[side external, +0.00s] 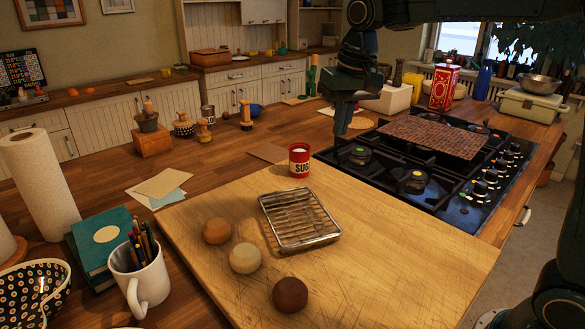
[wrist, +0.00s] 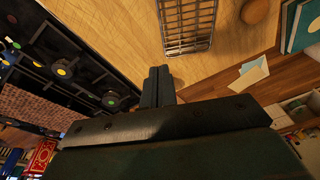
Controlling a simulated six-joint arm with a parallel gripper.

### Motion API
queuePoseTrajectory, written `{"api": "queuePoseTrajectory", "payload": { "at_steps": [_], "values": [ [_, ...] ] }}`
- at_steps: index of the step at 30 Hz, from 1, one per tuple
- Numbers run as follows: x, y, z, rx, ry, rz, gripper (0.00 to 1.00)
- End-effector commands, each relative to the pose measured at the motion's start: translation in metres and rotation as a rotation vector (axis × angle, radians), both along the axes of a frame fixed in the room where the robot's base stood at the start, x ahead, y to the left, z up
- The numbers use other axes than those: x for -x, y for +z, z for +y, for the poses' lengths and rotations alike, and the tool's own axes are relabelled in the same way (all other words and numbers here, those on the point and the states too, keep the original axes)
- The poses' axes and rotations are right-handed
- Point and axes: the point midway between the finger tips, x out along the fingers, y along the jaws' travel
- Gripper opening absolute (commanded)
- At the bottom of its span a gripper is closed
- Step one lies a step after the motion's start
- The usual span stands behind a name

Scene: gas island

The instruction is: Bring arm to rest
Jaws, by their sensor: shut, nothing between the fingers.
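My gripper (side external: 342,119) hangs pointing down above the left edge of the gas hob, in the upper middle of the side external view. Its fingers are together and hold nothing. In the wrist view the shut fingers (wrist: 161,82) show as a dark block, with the wire rack beyond them. My dark arm comes in from the top right and part of it also shows at the lower right of the side external view.
A red sugar tin (side external: 299,160) stands below the gripper at the board's back edge. A wire rack (side external: 299,217) and three balls, brown (side external: 217,230), cream (side external: 245,258) and dark (side external: 290,295), are on the wooden board (side external: 400,270). The hob (side external: 440,200) lies right.

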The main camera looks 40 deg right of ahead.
Motion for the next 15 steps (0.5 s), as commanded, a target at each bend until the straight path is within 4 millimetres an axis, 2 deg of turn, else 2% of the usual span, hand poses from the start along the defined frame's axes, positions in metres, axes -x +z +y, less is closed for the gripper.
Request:
{"api": "queuePoseTrajectory", "payload": {
  "at_steps": [1,7,15],
  "values": [
    [0.013,0.005,0.000,0.002,0.013,-0.014,0.00],
    [0.057,0.014,-0.001,0.015,0.067,-0.067,0.00],
    [0.119,0.014,-0.002,0.036,0.139,-0.136,0.00]
  ]
}}
